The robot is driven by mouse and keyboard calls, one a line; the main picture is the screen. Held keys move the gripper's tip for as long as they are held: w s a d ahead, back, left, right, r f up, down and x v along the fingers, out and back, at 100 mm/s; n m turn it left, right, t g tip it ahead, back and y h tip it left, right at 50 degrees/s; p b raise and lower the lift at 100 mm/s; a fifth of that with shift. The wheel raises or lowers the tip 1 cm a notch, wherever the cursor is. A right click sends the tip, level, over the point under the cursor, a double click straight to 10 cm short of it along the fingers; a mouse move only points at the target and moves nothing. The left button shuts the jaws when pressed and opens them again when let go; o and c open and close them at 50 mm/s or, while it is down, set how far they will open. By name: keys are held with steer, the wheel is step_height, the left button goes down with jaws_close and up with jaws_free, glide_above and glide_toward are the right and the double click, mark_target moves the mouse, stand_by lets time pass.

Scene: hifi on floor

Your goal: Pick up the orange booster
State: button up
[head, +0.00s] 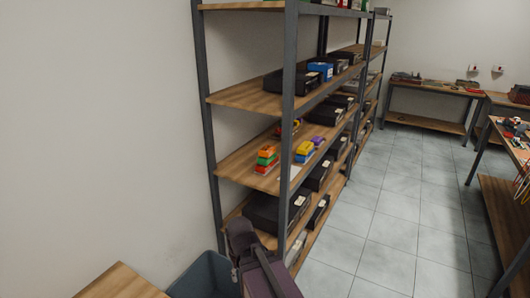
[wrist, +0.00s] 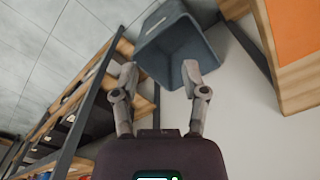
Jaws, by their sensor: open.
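In the head view, a small orange block (head: 267,152), which looks like the orange booster, sits on top of a small stack on the middle wooden shelf (head: 235,165). Green and red pieces show beneath it. My gripper (wrist: 160,75) is open and empty in the wrist view, its two fingers apart. Between and beyond the fingertips are a grey bin and pale wall, not the orange block. I cannot make out the orange block in the wrist view. My dark arm shows at the bottom of the head view, low in front of the shelves.
The grey bin (head: 205,278) stands at the lower left, beside a wooden surface (head: 120,284). Yellow and purple pieces (head: 308,148) and black boxes (head: 318,170) share the shelves. A dark shelf post (head: 288,110) stands close to the stack. Tiled floor (head: 380,220) is open at right.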

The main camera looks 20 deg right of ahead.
mark_target(266, 150)
steer(key=o, duration=0.4)
steer(key=shift+d, duration=0.1)
steer(key=shift+o, duration=1)
steer(key=shift+w+r, duration=0.1)
steer(key=shift+w, duration=0.2)
steer(key=w+d+r+m+t+h+p, duration=0.1)
steer(key=w+d, duration=0.6)
steer(key=w, duration=0.8)
steer(key=w+d+r+m+t+h+p, duration=0.1)
steer(key=w+d+r+m+p, duration=0.3)
steer(key=w, duration=1.1)
steer(key=w+d+r+m+t+h+p, duration=0.2)
steer(key=w+d+r+p, duration=0.3)
steer(key=w+d+r, duration=0.3)
steer(key=w+d+m, duration=0.1)
steer(key=w+d, duration=0.3)
steer(key=w, duration=0.3)
steer(key=shift+w+t+p, duration=0.3)
steer(key=shift+w+p, duration=0.05)
steer(key=shift+p, duration=0.05)
steer(key=shift+w+d, duration=1.55)
steer(key=shift+w, duration=0.25)
steer(key=shift+w+d, duration=1.55)
steer(key=shift+w, duration=0.25)
steer(key=shift+w, duration=0.1)
